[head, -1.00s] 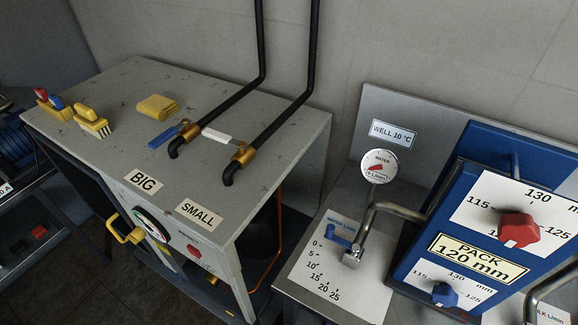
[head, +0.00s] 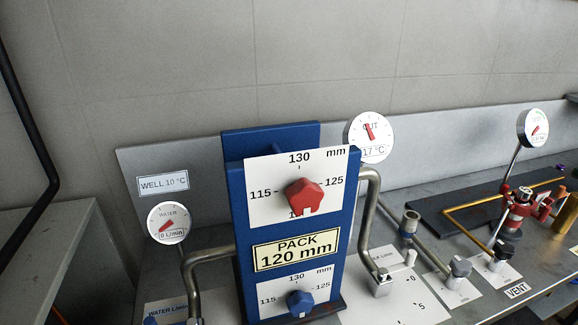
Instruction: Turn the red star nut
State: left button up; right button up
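The red star nut (head: 304,195) sits on the upper white dial plate (head: 262,208) of the blue plate pack (head: 238,235). Its white notch points down, toward a number that the nut partly hides. The plate carries the marks 115, 130 and 125 mm. A blue star nut (head: 300,303) sits on a similar lower plate, near the bottom edge. A label between them (head: 296,252) reads PACK 120 mm. Neither of my grippers is in view.
Steel pipes run on both sides of the pack, the right one (head: 371,220) close to it. A WATER gauge (head: 168,222) stands left, an OUT gauge (head: 369,136) reading 17 °C right. Red and brass fittings (head: 517,210) stand far right. A grey wall is behind.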

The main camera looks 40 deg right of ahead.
aim_at(305, 197)
jog(key=l+z, duration=0.15)
jog(key=z, duration=1.2)
